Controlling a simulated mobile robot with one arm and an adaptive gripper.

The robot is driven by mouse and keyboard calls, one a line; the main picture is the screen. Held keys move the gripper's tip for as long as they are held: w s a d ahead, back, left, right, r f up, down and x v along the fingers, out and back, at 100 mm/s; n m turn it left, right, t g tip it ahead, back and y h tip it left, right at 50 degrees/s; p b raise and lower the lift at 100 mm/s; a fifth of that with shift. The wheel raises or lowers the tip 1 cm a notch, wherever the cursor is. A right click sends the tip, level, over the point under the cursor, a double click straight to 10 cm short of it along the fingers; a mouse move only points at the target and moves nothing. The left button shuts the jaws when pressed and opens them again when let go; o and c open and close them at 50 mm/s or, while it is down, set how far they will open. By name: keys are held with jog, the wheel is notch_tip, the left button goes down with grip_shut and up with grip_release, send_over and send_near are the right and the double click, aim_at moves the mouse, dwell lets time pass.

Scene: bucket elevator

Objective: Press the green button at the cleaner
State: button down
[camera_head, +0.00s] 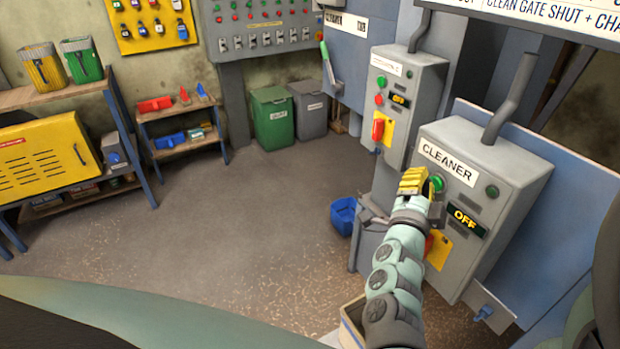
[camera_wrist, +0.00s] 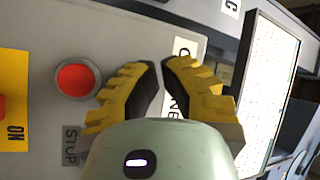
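The cleaner box (camera_head: 525,165) is a grey control box at the right, with a white CLEANER label (camera_head: 448,162). Its green button (camera_head: 437,184) shows just right of my gripper (camera_head: 413,178), whose yellow fingers are in front of the panel's left edge. I cannot tell whether they touch the button. The display (camera_head: 465,221) reads OFF. In the wrist view my gripper (camera_wrist: 162,66) has its fingertips drawn close together, with nothing seen between them. A red button (camera_wrist: 76,79) with a STOP plate (camera_wrist: 71,146) lies beside the left finger. The green button is hidden there.
A second grey control box (camera_head: 425,85) with a red switch (camera_head: 378,130) stands behind. A blue bin (camera_head: 343,215) is on the floor left of my arm. Green (camera_head: 272,118) and grey (camera_head: 309,108) bins stand at the wall. The floor at left is clear.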

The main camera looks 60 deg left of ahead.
jog(key=shift+w, duration=0.3)
jog(key=shift+s, duration=0.1)
dwell(0.4)
jog(key=shift+s, duration=0.85)
jog(key=shift+a, duration=0.1)
jog(key=s, duration=0.5)
jog(key=shift+a, duration=0.2)
dwell(0.5)
